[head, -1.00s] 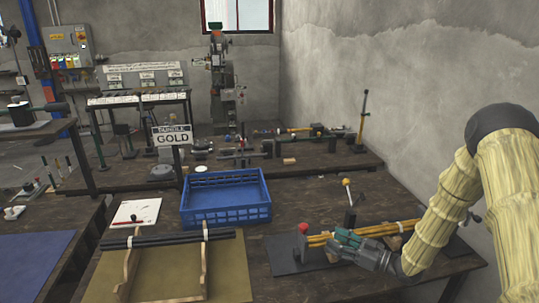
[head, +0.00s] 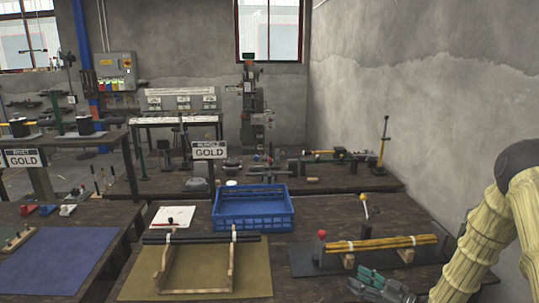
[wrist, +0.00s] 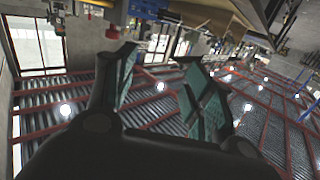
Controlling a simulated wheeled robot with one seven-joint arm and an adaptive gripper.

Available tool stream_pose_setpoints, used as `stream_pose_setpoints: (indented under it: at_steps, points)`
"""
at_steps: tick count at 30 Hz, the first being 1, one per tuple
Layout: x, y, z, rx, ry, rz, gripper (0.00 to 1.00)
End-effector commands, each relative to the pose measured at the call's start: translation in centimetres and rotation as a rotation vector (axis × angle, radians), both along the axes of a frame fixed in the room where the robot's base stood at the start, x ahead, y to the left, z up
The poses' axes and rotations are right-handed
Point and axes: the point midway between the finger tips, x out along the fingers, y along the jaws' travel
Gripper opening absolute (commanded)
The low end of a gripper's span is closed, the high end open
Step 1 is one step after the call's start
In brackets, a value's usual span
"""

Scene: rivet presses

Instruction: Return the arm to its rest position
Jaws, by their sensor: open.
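My arm comes in from the right edge in the head view, in a yellowish sleeve. My gripper (head: 380,287) is low at the front right, near the bottom edge of the picture, in front of the dark plate and apart from the yellow rods. Its green-padded fingers also show in the wrist view (wrist: 160,95), spread with nothing between them. The wrist view looks up toward the ceiling beams and lamps. The bundle of yellow rods (head: 380,244) lies on wooden supports on the dark plate (head: 302,262), with white bands around it.
Dark rods lie across a wooden rack (head: 232,268) on an olive mat (head: 255,278). A blue crate (head: 252,220) stands behind it, near a GOLD sign (head: 209,150). A wall (head: 430,120) bounds the right.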

Motion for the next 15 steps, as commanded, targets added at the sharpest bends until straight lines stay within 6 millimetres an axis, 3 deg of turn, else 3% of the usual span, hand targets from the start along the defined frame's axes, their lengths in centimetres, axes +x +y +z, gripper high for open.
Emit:
stream_pose_setpoints:
  at_steps: [10, 15]
  points:
    - [-2.5, 2.5, -6.0, -0.050, 0.195, -0.122, 0.53]
    - [-5.8, 4.3, -10.9, -0.104, 0.367, -0.212, 0.53]
